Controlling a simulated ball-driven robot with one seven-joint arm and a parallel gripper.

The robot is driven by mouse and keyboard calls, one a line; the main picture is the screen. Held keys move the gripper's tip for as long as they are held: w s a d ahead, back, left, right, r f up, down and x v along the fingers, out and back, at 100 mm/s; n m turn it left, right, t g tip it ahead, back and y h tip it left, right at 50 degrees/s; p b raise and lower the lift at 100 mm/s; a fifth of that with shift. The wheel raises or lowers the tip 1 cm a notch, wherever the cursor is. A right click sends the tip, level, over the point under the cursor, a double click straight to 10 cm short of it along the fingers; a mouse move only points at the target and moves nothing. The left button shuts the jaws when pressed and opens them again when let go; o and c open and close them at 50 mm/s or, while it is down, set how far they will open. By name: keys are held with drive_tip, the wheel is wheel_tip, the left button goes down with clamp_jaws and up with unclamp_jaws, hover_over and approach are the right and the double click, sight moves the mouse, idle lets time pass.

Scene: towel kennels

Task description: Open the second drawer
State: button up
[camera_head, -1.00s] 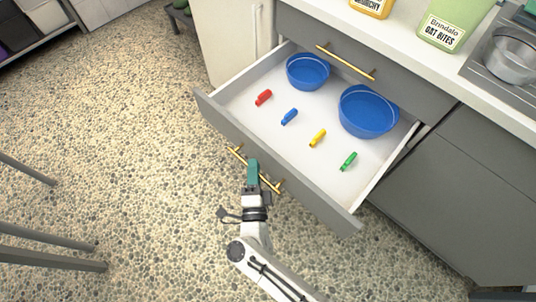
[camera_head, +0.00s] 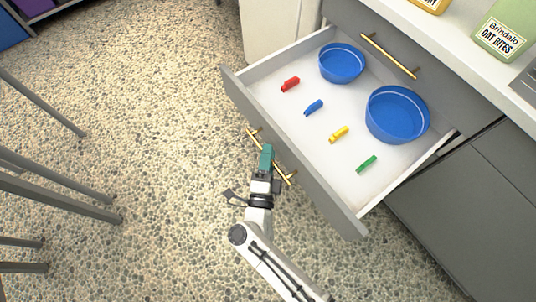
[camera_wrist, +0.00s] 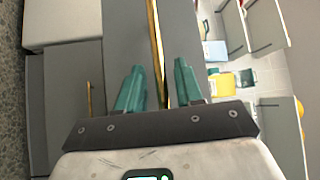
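The second drawer (camera_head: 300,150), below a shut top drawer (camera_head: 385,40), is pulled far out in the head view, with its white inside showing. Its gold bar handle (camera_head: 284,173) is on the grey front. My gripper (camera_head: 267,152), with green fingers, is at this handle. In the wrist view, the gold handle (camera_wrist: 155,40) runs between my two fingers. The fingers stand apart, with a gap visible on each side of the bar, so my gripper (camera_wrist: 158,85) looks open around it.
The open drawer holds two blue bowls (camera_head: 397,114) and several small coloured pieces, including a red one (camera_head: 290,84). A counter with a green oat box (camera_head: 505,30) is above. Grey metal legs (camera_head: 60,188) stand at the left. The pebbled floor between is clear.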

drive_tip(key=s+a+f, duration=0.1)
drive_tip(key=s, duration=0.9)
drive_tip(key=shift+s+a+f+b, duration=0.2)
drive_tip(key=shift+s+a+b, duration=0.1)
drive_tip(key=shift+b, duration=0.05)
